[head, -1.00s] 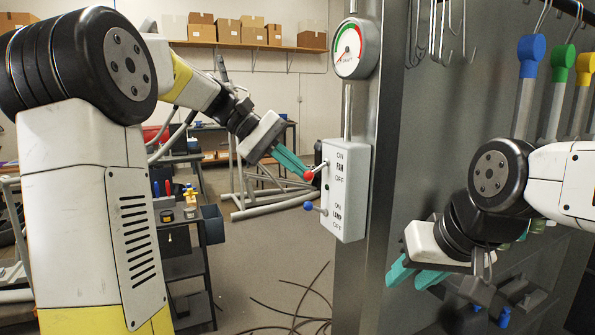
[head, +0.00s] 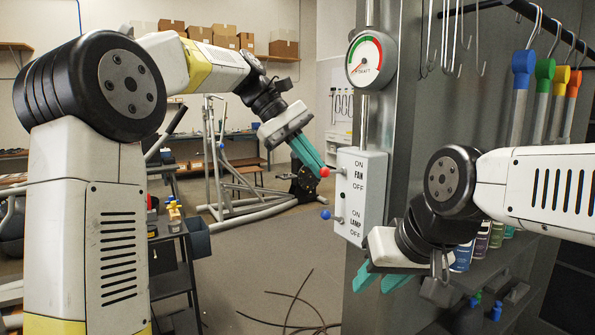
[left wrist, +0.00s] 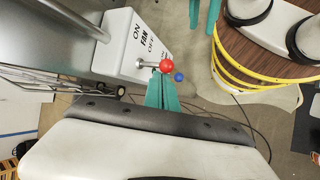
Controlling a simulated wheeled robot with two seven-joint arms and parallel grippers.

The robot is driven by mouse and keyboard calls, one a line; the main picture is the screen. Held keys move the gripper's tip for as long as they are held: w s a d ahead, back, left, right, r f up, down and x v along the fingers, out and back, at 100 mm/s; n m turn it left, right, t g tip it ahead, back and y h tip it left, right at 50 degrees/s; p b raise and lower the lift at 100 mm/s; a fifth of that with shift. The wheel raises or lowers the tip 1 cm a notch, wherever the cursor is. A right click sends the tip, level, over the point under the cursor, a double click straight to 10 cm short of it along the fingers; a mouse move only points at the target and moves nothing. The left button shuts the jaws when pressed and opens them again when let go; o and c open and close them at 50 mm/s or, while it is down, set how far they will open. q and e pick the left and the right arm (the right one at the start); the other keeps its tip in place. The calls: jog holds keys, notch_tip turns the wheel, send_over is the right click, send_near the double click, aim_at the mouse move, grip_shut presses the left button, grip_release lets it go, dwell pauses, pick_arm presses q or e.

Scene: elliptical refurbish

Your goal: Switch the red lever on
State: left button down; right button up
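The red-knobbed FAN lever (head: 324,172) sticks out of the pale switch box (head: 360,195), about level, between the ON label above and the OFF label below. My left gripper (head: 312,155) has its teal fingers together, tips at the red knob. In the left wrist view the red knob (left wrist: 167,65) sits just past the fingertips (left wrist: 163,84); whether they touch it I cannot tell. A blue-knobbed LAMP lever (head: 325,214) sits below. My right gripper (head: 380,279) is open and empty, low beside the box's lower right.
A round gauge (head: 372,60) is mounted above the box on a metal post. Hooks and coloured-handled tools (head: 522,70) hang at the right. A dark cart (head: 178,260) stands at left. Cables (head: 300,312) lie on the floor. A round wooden-topped thing (left wrist: 265,50) shows in the left wrist view.

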pick_arm(q)
jog(key=shift+d+r, duration=0.15)
jog(key=shift+r, duration=0.25)
jog(key=shift+r, duration=0.7)
notch_tip(320, 180, down, 3)
jog(key=w+a, duration=0.2)
jog(key=w, duration=0.1)
jog(key=w+a+r, duration=0.1)
jog(key=w+r, duration=0.3)
jog(key=r, duration=0.4)
jog(key=shift+a+r, duration=0.2)
jog(key=shift+r, duration=0.1)
jog(key=shift+s, duration=0.1)
